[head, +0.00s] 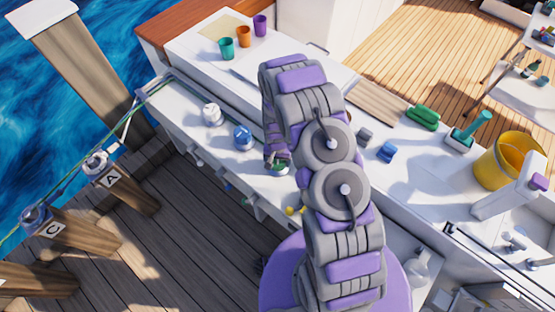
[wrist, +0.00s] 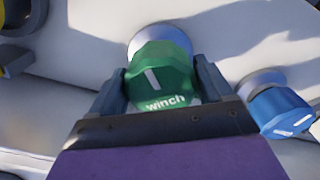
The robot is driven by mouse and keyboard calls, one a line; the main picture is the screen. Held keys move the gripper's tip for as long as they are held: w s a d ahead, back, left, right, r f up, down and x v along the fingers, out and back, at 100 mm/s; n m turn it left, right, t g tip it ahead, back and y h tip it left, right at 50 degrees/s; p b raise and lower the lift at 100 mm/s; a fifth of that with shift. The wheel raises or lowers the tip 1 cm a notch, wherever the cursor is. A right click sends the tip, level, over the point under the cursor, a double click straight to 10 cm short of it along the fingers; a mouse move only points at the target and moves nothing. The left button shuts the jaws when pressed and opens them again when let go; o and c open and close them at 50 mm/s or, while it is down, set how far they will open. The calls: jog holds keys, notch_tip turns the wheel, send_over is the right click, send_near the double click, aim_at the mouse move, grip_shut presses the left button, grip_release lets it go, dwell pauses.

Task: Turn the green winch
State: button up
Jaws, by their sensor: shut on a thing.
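The green winch (wrist: 163,75) is a faceted green knob with a white line and the word "winch" on its top. It sits on a pale round base on the white deck. My gripper (wrist: 165,88) is shut on it, with one dark finger on each side.
A blue winch (wrist: 283,110) stands close on the right in the wrist view. In the head view a blue winch (head: 243,136) and a white winch (head: 212,114) stand along the deck edge.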

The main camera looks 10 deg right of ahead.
jog(key=o, duration=1)
jog(key=shift+c, duration=0.2)
notch_tip(320, 180, up, 17)
jog(key=p, duration=0.2)
jog(key=shift+r, duration=0.15)
jog(key=shift+a, duration=0.1)
